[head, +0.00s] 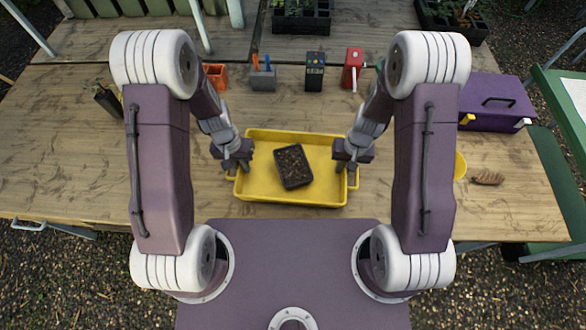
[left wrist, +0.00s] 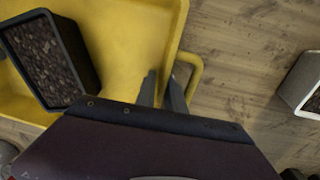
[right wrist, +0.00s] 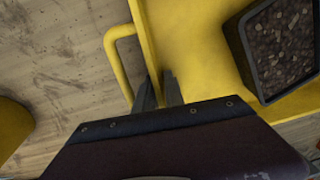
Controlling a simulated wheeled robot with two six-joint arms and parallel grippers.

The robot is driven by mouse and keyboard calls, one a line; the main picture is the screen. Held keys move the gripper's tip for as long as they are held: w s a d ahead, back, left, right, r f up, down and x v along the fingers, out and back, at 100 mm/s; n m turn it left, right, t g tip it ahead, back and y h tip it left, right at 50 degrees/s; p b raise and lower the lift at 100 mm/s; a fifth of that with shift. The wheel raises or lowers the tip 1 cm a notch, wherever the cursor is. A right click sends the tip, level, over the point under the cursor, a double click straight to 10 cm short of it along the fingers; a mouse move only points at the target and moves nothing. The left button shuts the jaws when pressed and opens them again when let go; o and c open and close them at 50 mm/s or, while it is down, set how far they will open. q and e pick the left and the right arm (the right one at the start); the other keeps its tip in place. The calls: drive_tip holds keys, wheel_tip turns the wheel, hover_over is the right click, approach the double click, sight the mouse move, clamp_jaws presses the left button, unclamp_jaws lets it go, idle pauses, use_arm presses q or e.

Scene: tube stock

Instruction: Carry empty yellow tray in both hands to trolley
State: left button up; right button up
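The yellow tray (head: 325,196) lies on the wooden table in front of me, with a loop handle at each end. It is not empty: a black pot of dark soil (head: 293,166) sits askew inside it. The tray also shows in the left wrist view (left wrist: 130,50) and the right wrist view (right wrist: 185,40). My left gripper (head: 238,168) is at the left end, its fingers closed on either side of the end wall beside the handle. My right gripper (head: 349,166) is at the right end in the same way. I cannot pick out a trolley with certainty.
A green-framed stand (head: 560,120) is at the far right. A purple box (head: 496,105), a yellow round item (head: 460,165) and a brown lump (head: 487,177) are right of the tray. Orange (head: 215,75), grey (head: 263,79), black (head: 314,72) and red (head: 352,68) items stand behind it.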

use_arm(q)
clamp_jaws()
use_arm(e)
clamp_jaws()
use_arm(q)
drive_tip(key=shift+a, duration=0.1)
idle(1.0)
drive_tip(key=shift+r, duration=0.15)
use_arm(e)
drive_tip(key=shift+r, duration=0.15)
